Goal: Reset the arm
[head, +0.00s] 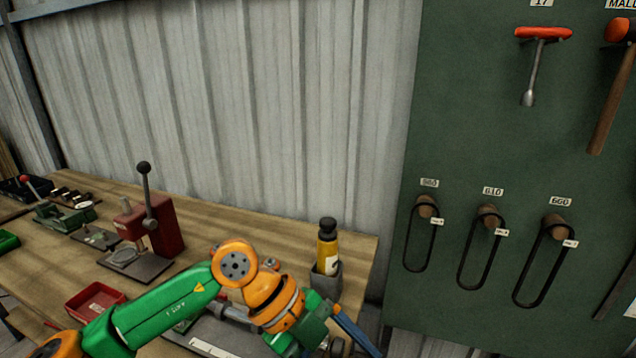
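My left arm, green and orange, comes in from the lower left and reaches over the front of the wooden workbench (215,208). Its wrist is bent downward, and my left gripper (325,342) is at the bottom edge of the head view, partly cut off. A blue bar (354,330) shows beside the gripper; I cannot tell whether it is part of it or a separate thing. The fingertips are not clearly visible, so I cannot tell whether it is open or shut. My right arm and gripper are not in view.
A yellow bottle (327,250) in a grey holder stands close behind my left wrist. A red lever press (160,228) and a red bin (94,301) are on the bench. A green tool board (480,130) with hanging belts and tools is at right.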

